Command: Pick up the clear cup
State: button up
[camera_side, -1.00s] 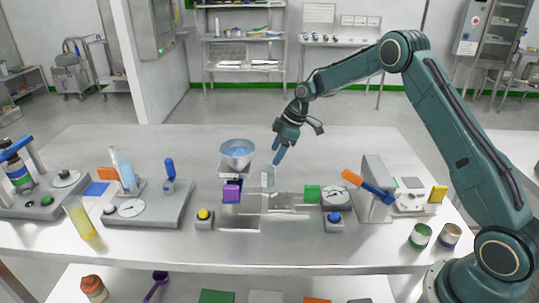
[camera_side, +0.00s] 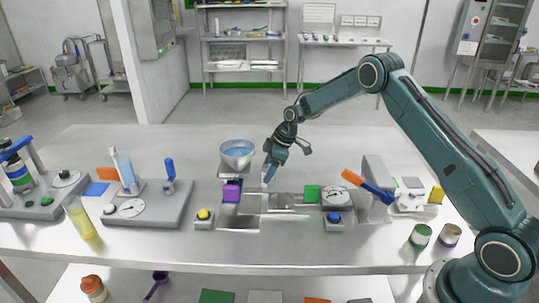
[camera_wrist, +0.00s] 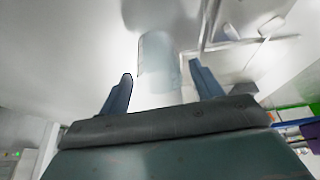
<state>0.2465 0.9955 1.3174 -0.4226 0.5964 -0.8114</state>
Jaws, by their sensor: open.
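The clear cup (camera_wrist: 158,58) shows in the wrist view as a pale, see-through shape standing on the steel table. It lies just beyond and between my two fingertips, and a little clear space shows on each side of it. My gripper (camera_wrist: 160,80) is open and empty, with blue-grey fingers. In the side view my gripper (camera_side: 268,181) points down low over the table, right of the metal bowl. The cup is hard to make out there, at or behind the fingers. I cannot tell whether a finger touches it.
The metal bowl (camera_side: 237,154) of blue contents stands close left of my gripper, above a purple block (camera_side: 232,190). A green block (camera_side: 312,193) and a round dial (camera_side: 336,195) are to the right. The table behind my gripper is clear.

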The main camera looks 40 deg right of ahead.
jog(key=shift+x, duration=1.2)
jog(key=c, duration=1.1)
jog(key=shift+r, duration=0.2)
notch_tip(320, 180, up, 20)
jog(key=shift+f, duration=0.15)
